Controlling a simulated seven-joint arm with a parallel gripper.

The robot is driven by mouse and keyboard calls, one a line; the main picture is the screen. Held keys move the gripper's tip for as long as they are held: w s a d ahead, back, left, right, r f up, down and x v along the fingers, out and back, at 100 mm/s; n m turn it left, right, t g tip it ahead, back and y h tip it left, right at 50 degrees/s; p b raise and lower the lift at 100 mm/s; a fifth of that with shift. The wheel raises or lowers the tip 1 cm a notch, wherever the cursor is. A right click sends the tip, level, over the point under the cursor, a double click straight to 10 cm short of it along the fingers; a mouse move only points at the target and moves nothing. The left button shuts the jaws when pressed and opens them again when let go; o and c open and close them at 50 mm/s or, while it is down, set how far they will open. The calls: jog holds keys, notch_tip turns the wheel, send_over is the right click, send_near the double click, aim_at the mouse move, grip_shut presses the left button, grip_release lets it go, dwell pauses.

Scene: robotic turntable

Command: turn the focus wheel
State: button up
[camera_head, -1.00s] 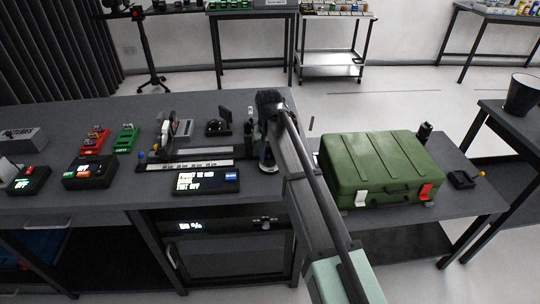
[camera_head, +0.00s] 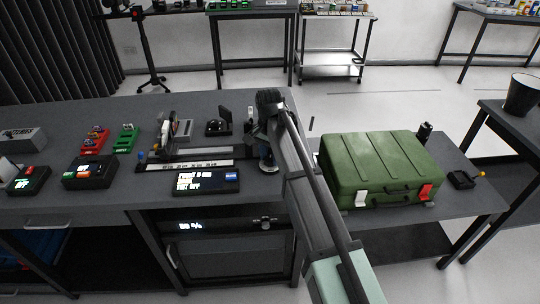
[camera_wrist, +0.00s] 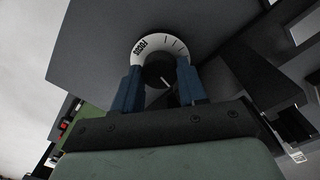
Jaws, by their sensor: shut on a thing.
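The focus wheel (camera_wrist: 159,71) shows in the wrist view as a dark round knob with a light pointer line. A white dial ring (camera_wrist: 152,44) with black marks and the word FOCUS lies around it. My gripper (camera_wrist: 160,84) has its blue fingers on both sides of the knob and is shut on it. In the head view my gripper (camera_head: 268,150) is at the right end of the bench, and my arm hides most of the wheel there.
A rail device with a white scale (camera_head: 190,164) and a lit display box (camera_head: 206,181) stand left of my gripper. A green case (camera_head: 380,168) lies on the lower table to the right. Small red and green racks (camera_head: 127,139) stand further left.

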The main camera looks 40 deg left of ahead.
aim_at(269, 158)
jog(key=shift+m, duration=0.3)
jog(key=o, duration=1.1)
jog(key=shift+c, duration=0.2)
notch_tip(269, 158, up, 14)
jog(key=shift+a, duration=0.15)
jog(key=shift+f, duration=0.1)
